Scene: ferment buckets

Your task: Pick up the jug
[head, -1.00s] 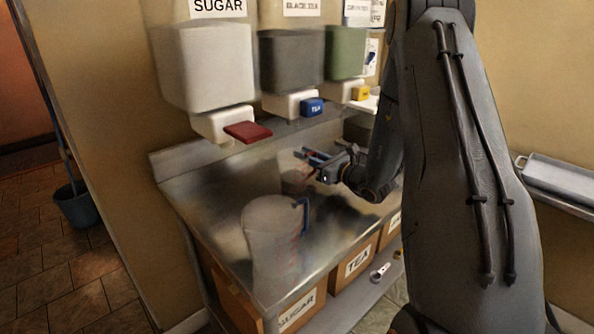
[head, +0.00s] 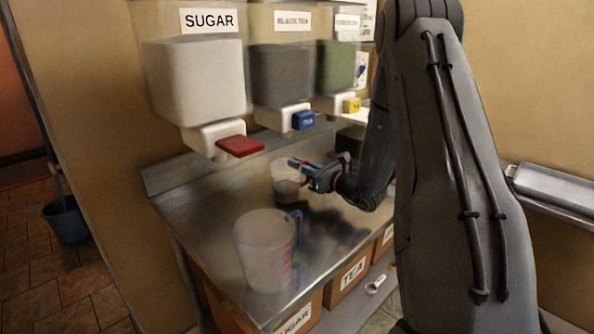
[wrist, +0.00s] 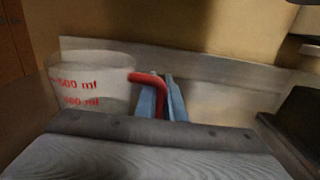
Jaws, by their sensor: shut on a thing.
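A small clear jug (head: 286,187) is at the back of the steel counter, below the dispensers. In the wrist view the jug (wrist: 92,88) is at the left, upright, with red ml marks and a red handle (wrist: 160,92). My gripper (head: 300,166) reaches in from the right and is shut on that handle, one blue finger on each side. I cannot tell whether the jug's base touches the counter. A larger clear jug (head: 263,258) with red marks and a blue handle stands nearer, at the counter's front left, apart from my gripper.
Dispensers for sugar (head: 203,90), black tea (head: 283,75) and a green-filled one (head: 336,67) hang above, their red, blue and yellow levers low over the counter (head: 205,205). Labelled boxes (head: 350,273) sit underneath. A blue bucket (head: 68,222) stands on the floor at left.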

